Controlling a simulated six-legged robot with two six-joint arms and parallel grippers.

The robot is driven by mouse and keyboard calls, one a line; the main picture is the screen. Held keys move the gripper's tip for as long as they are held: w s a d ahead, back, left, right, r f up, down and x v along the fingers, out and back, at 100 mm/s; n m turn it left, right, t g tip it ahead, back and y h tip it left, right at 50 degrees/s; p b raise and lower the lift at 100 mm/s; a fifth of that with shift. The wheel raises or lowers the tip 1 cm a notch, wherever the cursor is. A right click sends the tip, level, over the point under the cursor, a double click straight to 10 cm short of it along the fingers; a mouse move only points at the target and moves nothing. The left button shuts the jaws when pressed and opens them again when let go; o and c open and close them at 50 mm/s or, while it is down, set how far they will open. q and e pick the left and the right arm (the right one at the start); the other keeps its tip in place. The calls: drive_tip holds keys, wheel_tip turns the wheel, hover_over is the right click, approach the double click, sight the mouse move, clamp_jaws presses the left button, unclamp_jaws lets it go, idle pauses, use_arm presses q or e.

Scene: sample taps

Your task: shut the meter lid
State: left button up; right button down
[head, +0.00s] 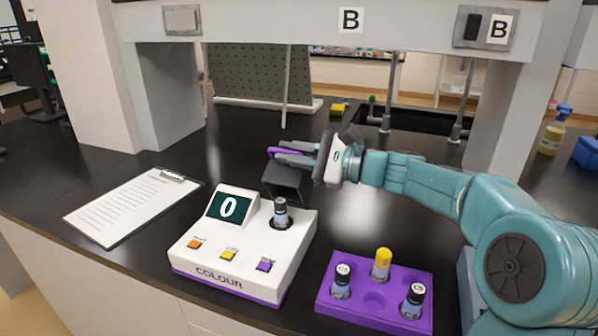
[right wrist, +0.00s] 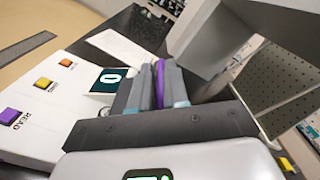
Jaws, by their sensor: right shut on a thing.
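The white colour meter (head: 225,255) has a purple base, and its display (head: 229,206) reads 0. Its dark lid (head: 288,183) stands raised at the back, open, with a purple handle (head: 284,150) at its upper edge. A dark-capped vial (head: 281,212) stands upright in the meter's well. My right gripper (head: 294,154) is shut on the lid's purple handle. In the right wrist view the purple strip (right wrist: 160,80) shows between the fingers (right wrist: 157,90), and the meter (right wrist: 60,105) shows at the left. My left gripper is not in view.
A clipboard (head: 132,206) lies left of the meter. A shelf with posts spans the back, with a pegboard (head: 262,75) and sink behind. The bench between is clear.

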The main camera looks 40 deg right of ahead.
drive_tip(key=s+a+f+n+b, duration=0.1)
drive_tip(key=a+f+n+b, duration=0.1)
drive_tip(key=b, duration=0.3)
drive_tip(key=s+a+f+n+b, duration=0.1)
drive_tip(key=a+f+n+b, duration=0.1)
drive_tip(key=b, duration=0.3)
drive_tip(key=s+a+f+n+b, duration=0.2)
drive_tip(key=a+n+b, duration=0.1)
drive_tip(key=b, duration=0.3)
drive_tip(key=shift+s+a, duration=0.1)
drive_tip(key=shift+a, duration=0.3)
drive_tip(key=shift+s+a+f+b, duration=0.2)
drive_tip(key=shift+a+f+b, duration=0.3)
drive_tip(key=shift+f+b, duration=0.45)
drive_tip(key=shift+r, duration=0.1)
drive_tip(key=c, duration=1.2)
unclamp_jaws()
drive_tip(key=v, duration=0.7)
drive_tip(key=shift+s+d, duration=0.15)
drive_tip(key=shift+s, duration=0.1)
